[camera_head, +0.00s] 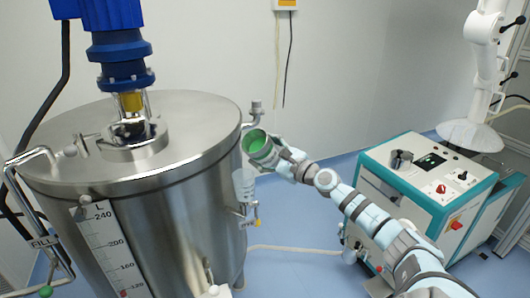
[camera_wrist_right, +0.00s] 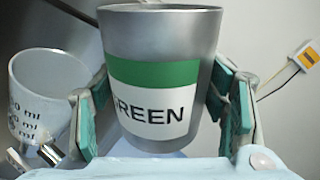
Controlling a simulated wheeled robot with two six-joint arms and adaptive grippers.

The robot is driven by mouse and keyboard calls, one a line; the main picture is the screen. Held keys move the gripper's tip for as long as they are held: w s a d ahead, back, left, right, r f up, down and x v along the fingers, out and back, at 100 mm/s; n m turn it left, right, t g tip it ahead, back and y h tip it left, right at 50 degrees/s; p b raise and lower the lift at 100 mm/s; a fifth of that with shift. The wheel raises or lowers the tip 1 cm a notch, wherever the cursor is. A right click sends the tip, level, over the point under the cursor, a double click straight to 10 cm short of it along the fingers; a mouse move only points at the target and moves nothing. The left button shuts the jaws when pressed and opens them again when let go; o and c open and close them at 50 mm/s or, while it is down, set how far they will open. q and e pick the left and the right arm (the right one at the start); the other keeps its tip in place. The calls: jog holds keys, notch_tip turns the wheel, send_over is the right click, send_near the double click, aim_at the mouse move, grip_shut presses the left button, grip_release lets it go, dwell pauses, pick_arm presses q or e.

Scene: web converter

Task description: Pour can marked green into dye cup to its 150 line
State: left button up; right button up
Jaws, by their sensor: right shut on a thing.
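My right gripper (camera_head: 277,156) is shut on the metal can, its fingers on either side of it in the right wrist view (camera_wrist_right: 160,106). The can (camera_head: 258,148) has a green band and a white label reading "GREEN" (camera_wrist_right: 155,72). Green shows inside its mouth in the head view. The dye cup (camera_head: 243,186), pale and translucent, is by the tank's right side, below and left of the can. My left gripper is out of view.
A large steel tank (camera_head: 185,230) with a blue motor (camera_head: 118,45) on its lid fills the left. A small valve (camera_head: 256,222) sits under the cup. A white and teal control cabinet (camera_head: 425,180) stands right. Blue floor (camera_head: 300,232) lies between.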

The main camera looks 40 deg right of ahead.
jog(key=shift+d+f+n+b, duration=0.2)
jog(key=shift+f+n+b, duration=0.65)
jog(key=shift+n+b, duration=0.75)
dwell(1.0)
jog(key=shift+a+r+n+p, duration=0.1)
jog(key=shift+r+n+p, duration=0.35)
jog(key=shift+r+n, duration=0.65)
jog(key=shift+f, duration=0.3)
jog(key=shift+f, duration=0.2)
jog(key=shift+f+m+b, duration=0.35)
jog(key=shift+f+m, duration=0.15)
jog(key=shift+m, duration=0.4)
notch_tip(320, 180, up, 4)
jog(key=m+p, duration=0.5)
jog(key=p, duration=0.1)
jog(key=shift+f, duration=0.2)
jog(key=r+m, duration=0.1)
jog(key=d+r+m, duration=0.1)
jog(key=m, duration=0.1)
jog(key=r+m+b, duration=0.1)
jog(key=shift+d+m, duration=0.4)
jog(key=shift+d+r+m, duration=0.25)
jog(key=shift+m, duration=0.35)
